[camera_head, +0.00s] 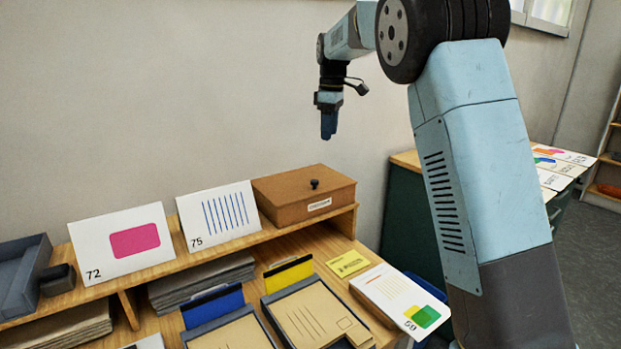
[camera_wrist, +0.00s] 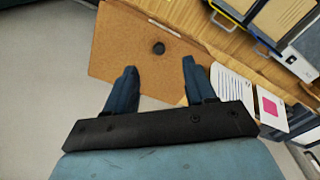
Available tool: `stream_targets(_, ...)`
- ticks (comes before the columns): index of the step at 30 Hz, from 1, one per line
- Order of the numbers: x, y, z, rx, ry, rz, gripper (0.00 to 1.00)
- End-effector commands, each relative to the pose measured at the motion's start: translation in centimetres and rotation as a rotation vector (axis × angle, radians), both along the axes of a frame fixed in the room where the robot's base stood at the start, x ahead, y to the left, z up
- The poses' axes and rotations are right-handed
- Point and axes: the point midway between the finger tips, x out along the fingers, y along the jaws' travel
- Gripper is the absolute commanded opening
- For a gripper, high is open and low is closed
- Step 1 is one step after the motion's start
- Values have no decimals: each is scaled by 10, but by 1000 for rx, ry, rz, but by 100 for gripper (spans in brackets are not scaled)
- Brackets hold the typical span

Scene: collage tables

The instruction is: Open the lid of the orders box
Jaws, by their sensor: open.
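The orders box (camera_head: 290,207) is a brown box with a flat lid and a small dark knob (camera_head: 314,184) on top. It stands at the right end of the raised wooden shelf, with a white label (camera_head: 319,204) on its front too small to read. Its lid is closed. My gripper (camera_head: 328,125) hangs in the air above the box, pointing down and clear of it. In the wrist view my gripper (camera_wrist: 157,80) is open and empty, its two blue fingers spread over the lid (camera_wrist: 125,50). The knob (camera_wrist: 158,48) shows beyond the fingertips, roughly between them.
Cards numbered 72 (camera_head: 105,255) and 75 (camera_head: 215,229) lean on the shelf left of the box. Below are a blue folder (camera_head: 212,306), a yellow folder (camera_head: 288,273) and a card with coloured shapes (camera_head: 398,297). A wall is close behind.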

Motion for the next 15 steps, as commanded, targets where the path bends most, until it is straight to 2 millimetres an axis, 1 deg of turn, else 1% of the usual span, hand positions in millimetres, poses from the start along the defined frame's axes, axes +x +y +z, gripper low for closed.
stream_targets(1, 8, 12, -8, -11, 6, 34, 55)
stream_targets(3, 16, 23, -14, -21, 16, 73, 55)
stream_targets(6, 22, 34, -21, -31, 24, 112, 55)
stream_targets(11, 26, 41, -28, -37, 28, 136, 55)
stream_targets(15, 26, 41, -42, -37, 31, 137, 55)
